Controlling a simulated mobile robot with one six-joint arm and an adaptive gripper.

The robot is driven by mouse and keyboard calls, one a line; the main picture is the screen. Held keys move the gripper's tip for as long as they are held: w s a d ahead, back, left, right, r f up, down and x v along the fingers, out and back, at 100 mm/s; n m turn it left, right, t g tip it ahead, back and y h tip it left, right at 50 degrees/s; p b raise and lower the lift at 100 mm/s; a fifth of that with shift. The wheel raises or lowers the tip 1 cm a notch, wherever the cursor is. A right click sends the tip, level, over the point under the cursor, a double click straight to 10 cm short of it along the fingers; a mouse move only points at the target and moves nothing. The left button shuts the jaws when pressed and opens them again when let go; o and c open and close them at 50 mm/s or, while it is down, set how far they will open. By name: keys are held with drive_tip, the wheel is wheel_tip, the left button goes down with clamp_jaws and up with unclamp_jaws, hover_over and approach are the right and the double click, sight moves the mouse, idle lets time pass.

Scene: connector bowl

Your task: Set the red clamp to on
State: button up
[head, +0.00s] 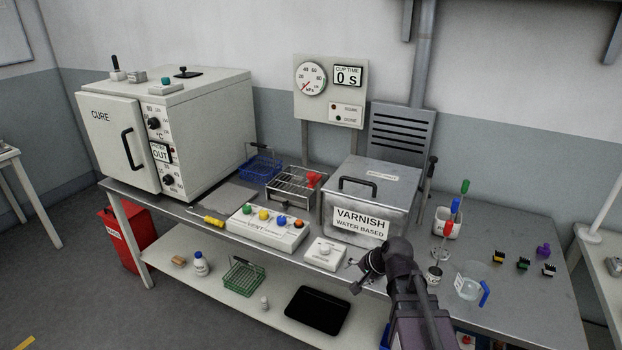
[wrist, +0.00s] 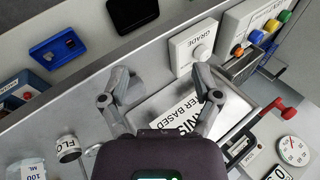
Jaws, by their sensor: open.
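A red clamp (head: 313,179) sits at the right end of the small wire rack (head: 290,190), left of the metal varnish box (head: 335,212). My gripper (head: 356,275) is in front of the varnish box, apart from the clamp. In the wrist view its two fingers (wrist: 158,76) are spread wide with nothing between them, and the varnish label shows beyond.
A grade dial box (head: 325,254) and a vent panel with coloured knobs (head: 267,227) stand along the bench's front edge. The cure oven (head: 225,130) is at left. A gauge panel (head: 330,92) stands behind the rack. A beaker (head: 468,288) and a tool cup (head: 447,224) are at right.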

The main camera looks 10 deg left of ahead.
drive_tip(key=w+a+r+m+t+y+b, duration=0.1)
drive_tip(key=w+a+r+m+t+y, duration=0.35)
drive_tip(key=w+a+r+m, duration=0.4)
drive_tip(key=m+t+h+b, duration=0.15)
drive_tip(key=m+t, duration=0.65)
drive_tip(key=m, duration=0.9)
approach(312, 177)
drive_tip(key=shift+s+d+r+g+h, duration=0.15)
drive_tip(key=shift+s+d+h, duration=0.1)
drive_tip(key=shift+s, duration=0.25)
drive_tip(key=shift+s+d+r+g+h, duration=0.15)
drive_tip(key=shift+s+d, duration=0.15)
drive_tip(key=shift+s, duration=0.25)
drive_tip(key=shift+w+a, duration=0.1)
drive_tip(key=shift+w, duration=0.05)
drive_tip(key=x, duration=1.3)
drive_tip(key=shift+w+a, duration=0.1)
drive_tip(key=shift+w, duration=0.15)
clamp_jaws()
drive_tip(key=shift+d, duration=0.35)
drive_tip(key=shift+a, duration=0.4)
